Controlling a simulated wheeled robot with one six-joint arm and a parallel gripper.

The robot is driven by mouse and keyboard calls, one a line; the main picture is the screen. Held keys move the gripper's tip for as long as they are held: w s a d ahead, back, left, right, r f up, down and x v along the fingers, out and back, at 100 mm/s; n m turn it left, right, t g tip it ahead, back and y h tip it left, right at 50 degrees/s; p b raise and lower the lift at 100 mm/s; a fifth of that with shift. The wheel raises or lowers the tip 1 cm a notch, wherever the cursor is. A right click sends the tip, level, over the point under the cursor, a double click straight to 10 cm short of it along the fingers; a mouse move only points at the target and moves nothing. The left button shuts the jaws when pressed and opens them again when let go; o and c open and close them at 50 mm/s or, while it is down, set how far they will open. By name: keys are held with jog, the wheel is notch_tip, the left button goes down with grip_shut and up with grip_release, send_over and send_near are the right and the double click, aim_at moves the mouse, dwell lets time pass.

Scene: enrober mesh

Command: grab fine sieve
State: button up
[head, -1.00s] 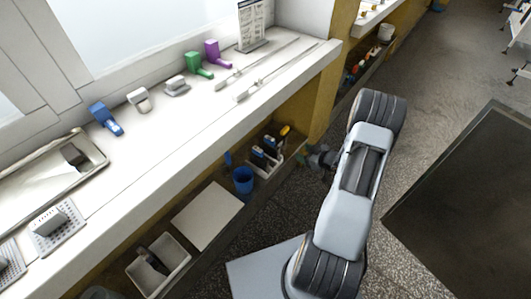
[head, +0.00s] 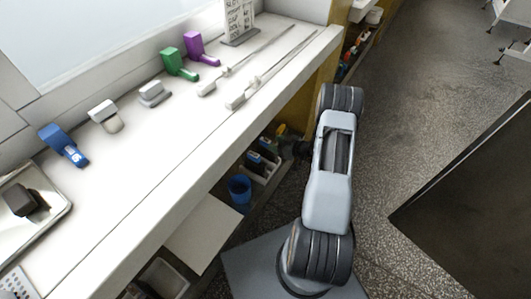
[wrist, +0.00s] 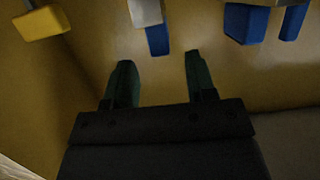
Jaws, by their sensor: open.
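I cannot tell for certain which thing is the fine sieve. A grey perforated plate (head: 16,284) shows in the head view at the lower left corner of the white counter, cut off by the picture's edge. My gripper (wrist: 160,78) is open in the wrist view, its two dark green fingers apart with nothing between them. In the head view its dark end is low beside the shelf under the counter, far from the perforated plate, and its fingers are not clear there.
The counter (head: 150,180) bears a metal tray (head: 62,212), blue (head: 62,146), green (head: 177,65) and purple (head: 198,47) tools, and long rods. A blue cup (head: 239,189) stands below. Blue-ended things (wrist: 158,40) hang ahead of my fingers. A dark-topped table (head: 470,210) stands right.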

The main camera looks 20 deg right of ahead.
aim_at(269, 142)
jog(key=shift+b+x, duration=0.95)
jog(key=shift+x, duration=1.95)
jog(key=shift+f, duration=0.1)
jog(key=shift+c, duration=0.2)
grip_shut()
